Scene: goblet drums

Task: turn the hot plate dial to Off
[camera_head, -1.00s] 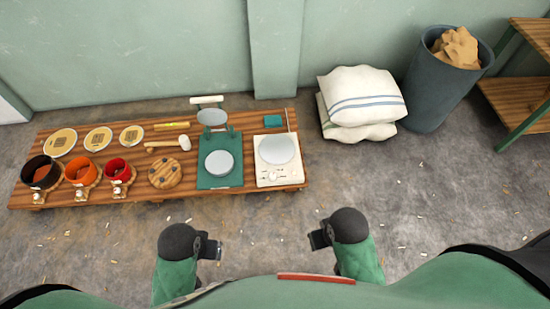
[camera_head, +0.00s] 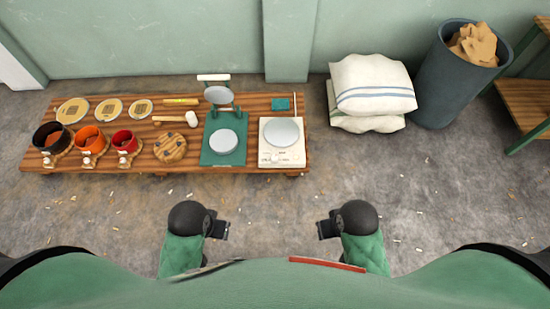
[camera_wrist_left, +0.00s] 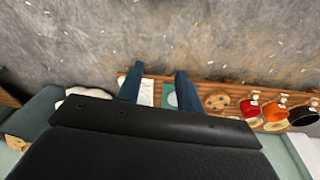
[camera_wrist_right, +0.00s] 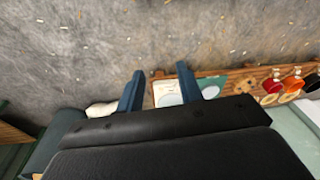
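The white hot plate (camera_head: 264,145) with a round pale-grey top (camera_head: 281,132) stands at the right end of the low wooden table. Its small dial (camera_head: 274,158) is on the front edge; its setting is too small to read. My left gripper (camera_head: 223,229) and right gripper (camera_head: 324,229) are over the floor in front of the table, apart from the hot plate. Both are empty with fingers spread in their wrist views. The hot plate also shows between the right gripper's fingers in the right wrist view (camera_wrist_right: 162,88), farther off.
A green stand with a round plate (camera_head: 211,153) is just left of the hot plate. Drum shells, discs, a mallet and a wooden disc fill the table (camera_head: 140,152) leftward. White sacks (camera_head: 370,97) and a dark bin (camera_head: 440,85) stand right. The floor before the table is clear except for chips.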

